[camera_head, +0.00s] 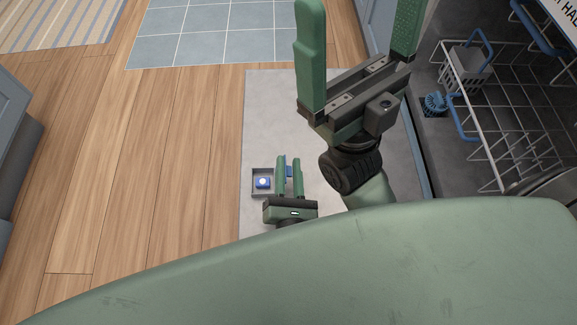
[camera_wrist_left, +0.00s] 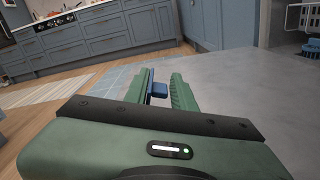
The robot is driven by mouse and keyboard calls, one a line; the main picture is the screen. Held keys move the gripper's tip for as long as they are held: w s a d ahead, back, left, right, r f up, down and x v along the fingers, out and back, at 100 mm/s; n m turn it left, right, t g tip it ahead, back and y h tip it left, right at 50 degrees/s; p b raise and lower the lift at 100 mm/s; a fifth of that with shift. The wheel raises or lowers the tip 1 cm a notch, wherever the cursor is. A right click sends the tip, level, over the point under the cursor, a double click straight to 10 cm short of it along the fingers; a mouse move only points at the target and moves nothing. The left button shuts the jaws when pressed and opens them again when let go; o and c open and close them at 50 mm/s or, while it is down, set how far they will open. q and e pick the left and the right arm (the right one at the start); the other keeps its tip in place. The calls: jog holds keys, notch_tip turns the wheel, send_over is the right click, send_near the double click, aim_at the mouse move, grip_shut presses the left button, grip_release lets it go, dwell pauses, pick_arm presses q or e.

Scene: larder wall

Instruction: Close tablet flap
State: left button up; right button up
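The tablet compartment (camera_head: 255,192) is a small grey square recess in the lowered dishwasher door (camera_head: 262,110). It is open, and a blue tablet (camera_head: 262,183) with a white centre lies in it. A small blue tab (camera_head: 289,171), which looks like part of the flap, is just right of the compartment; the rest of the flap is hidden. My left gripper (camera_head: 289,160) is low over the door, its fingers slightly apart on either side of the tab. The blue tab (camera_wrist_left: 159,90) shows between the fingertips in the left wrist view. My right gripper (camera_head: 355,25) is higher, wide open and empty.
Wooden floor (camera_head: 170,170) is clear at the left. Blue-grey cabinets (camera_wrist_left: 110,35) line the far wall.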

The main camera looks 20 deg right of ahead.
pick_arm(q)
grip_shut()
jog(key=n, duration=0.1)
jog(key=a+n, duration=0.1)
jog(key=n, duration=0.1)
jog(key=shift+w+a+r, duration=0.15)
jog(key=shift+a+r, duration=0.05)
jog(key=shift+r, duration=0.1)
jog(key=shift+w+a+r+n, duration=0.1)
jog(key=shift+a+n, duration=0.25)
jog(key=shift+n, duration=0.6)
jog(key=shift+w+a+n, duration=0.1)
jog(key=shift+a+n, duration=0.25)
jog(key=shift+n, duration=0.6)
jog(key=shift+o, duration=2.4)
grip_release()
jog(key=shift+a, duration=0.1)
